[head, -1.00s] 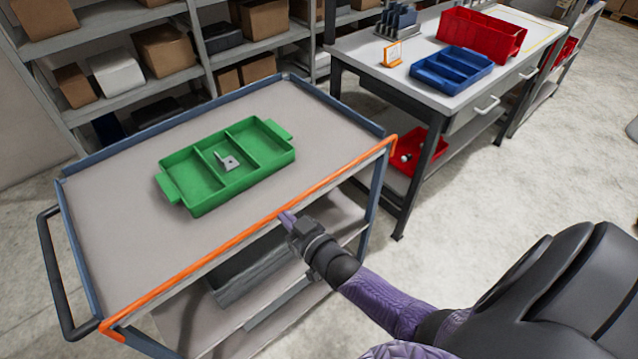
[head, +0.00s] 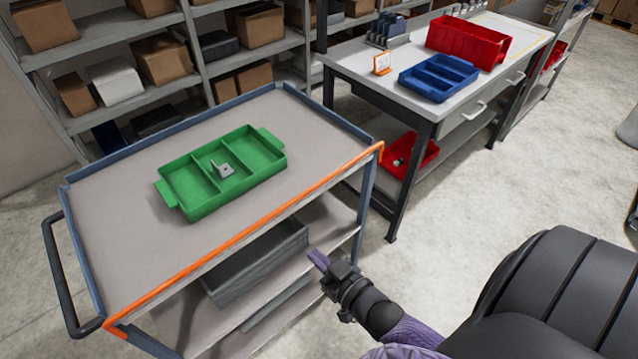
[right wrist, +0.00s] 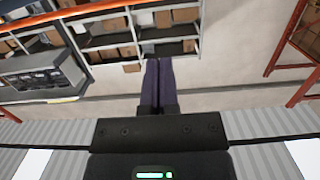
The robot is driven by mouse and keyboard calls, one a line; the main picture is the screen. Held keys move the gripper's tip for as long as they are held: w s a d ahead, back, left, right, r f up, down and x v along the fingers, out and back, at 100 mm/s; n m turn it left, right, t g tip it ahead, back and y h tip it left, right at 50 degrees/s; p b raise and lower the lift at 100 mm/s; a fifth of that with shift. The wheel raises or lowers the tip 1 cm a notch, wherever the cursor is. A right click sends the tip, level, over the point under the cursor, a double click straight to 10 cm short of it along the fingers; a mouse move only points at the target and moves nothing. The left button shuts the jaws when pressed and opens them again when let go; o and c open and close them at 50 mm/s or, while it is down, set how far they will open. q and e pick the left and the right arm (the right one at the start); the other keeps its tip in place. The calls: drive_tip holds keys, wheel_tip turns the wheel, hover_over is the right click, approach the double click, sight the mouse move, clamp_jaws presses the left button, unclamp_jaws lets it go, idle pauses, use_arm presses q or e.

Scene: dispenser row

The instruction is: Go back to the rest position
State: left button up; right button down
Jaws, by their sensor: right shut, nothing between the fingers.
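My right gripper (head: 318,260) is shut and empty, in front of the cart's orange front edge and apart from it. Its closed purple fingers also show in the right wrist view (right wrist: 159,80), with nothing between them. A green tray (head: 195,205) with three compartments lies on the cart top (head: 110,230). A small grey metal bracket (head: 226,170) sits in the tray's middle compartment. My left gripper is not in view.
A workbench (head: 395,107) at the back right holds a blue bin (head: 440,90), a red bin (head: 480,35) and an orange-framed sign (head: 382,65). Shelves (head: 60,50) with cardboard boxes stand behind the cart. The floor (head: 440,220) right of the cart is clear.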

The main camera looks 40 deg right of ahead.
drive_tip(key=s+a+f+g+b, duration=0.1)
drive_tip(key=s+f+g+b, duration=0.25)
drive_tip(key=f, duration=0.65)
drive_tip(key=s+f+g+b, duration=0.3)
drive_tip(key=s+f, duration=0.2)
drive_tip(key=f, duration=0.4)
drive_tip(key=s+a+f+n+g+h+b, duration=0.1)
drive_tip(key=s+a+f+g+b, duration=0.1)
drive_tip(key=s+f+g+b, duration=0.3)
drive_tip(key=s+f+g, duration=0.4)
drive_tip(key=s+f, duration=0.7)
drive_tip(key=s, duration=0.4)
drive_tip(key=shift+a+n+h, duration=0.25)
drive_tip(key=shift+n+h, duration=0.05)
drive_tip(key=shift+s+g, duration=0.1)
drive_tip(key=shift+g, duration=0.15)
